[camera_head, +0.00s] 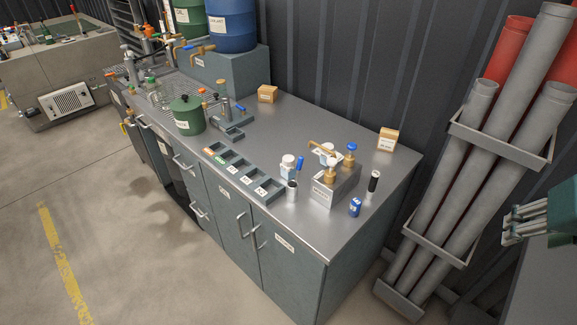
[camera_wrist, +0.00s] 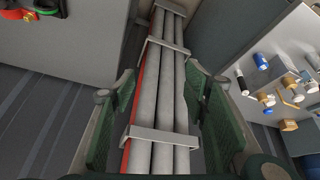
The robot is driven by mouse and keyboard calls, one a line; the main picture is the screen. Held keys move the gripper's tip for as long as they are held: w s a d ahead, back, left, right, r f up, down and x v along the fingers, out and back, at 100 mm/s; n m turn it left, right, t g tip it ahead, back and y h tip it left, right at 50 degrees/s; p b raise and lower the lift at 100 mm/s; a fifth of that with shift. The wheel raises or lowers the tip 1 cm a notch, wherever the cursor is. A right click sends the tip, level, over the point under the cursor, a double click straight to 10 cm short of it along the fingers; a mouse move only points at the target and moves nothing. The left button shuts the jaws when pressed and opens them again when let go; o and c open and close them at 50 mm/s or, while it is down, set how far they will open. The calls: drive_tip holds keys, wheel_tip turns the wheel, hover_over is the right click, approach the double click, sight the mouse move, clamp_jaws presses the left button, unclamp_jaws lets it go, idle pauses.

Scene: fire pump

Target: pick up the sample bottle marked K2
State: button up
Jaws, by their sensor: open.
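No mark K2 is readable on any bottle. My gripper (camera_head: 508,235) is at the right edge of the head view, clear of the worktop. In the wrist view its fingers (camera_wrist: 158,90) are apart with nothing held between them.
A slotted tray (camera_head: 229,164) with small labels lies along the worktop's front. A green pot (camera_head: 187,116) stands farther left. Grey and red pipes in a rack (camera_head: 480,150) stand between my gripper and the worktop (camera_head: 300,245).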

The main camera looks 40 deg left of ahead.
drive_tip(key=w+a+r+n+g+p, duration=0.1)
drive_tip(key=w+a+n+p, duration=0.2)
drive_tip(key=a, duration=0.9)
drive_tip(key=w+a+r+n+g+p, duration=0.1)
drive_tip(key=w+a+n+p, duration=0.3)
drive_tip(key=a, duration=0.8)
drive_tip(key=w+a+r+g+p, duration=0.1)
drive_tip(key=w+a+p, duration=0.3)
drive_tip(key=a, duration=0.8)
drive_tip(key=n+g+h+p, duration=0.1)
drive_tip(key=n+g+p, duration=0.1)
drive_tip(key=n+p, duration=0.4)
hover_over(289, 158)
wheel_tip(289, 158, down, 17)
drive_tip(key=shift+a+f, duration=0.1)
drive_tip(key=shift+f, duration=0.4)
drive_tip(key=shift+f, duration=0.1)
drive_tip(key=shift+f, duration=1.15)
drive_tip(key=shift+f, duration=0.15)
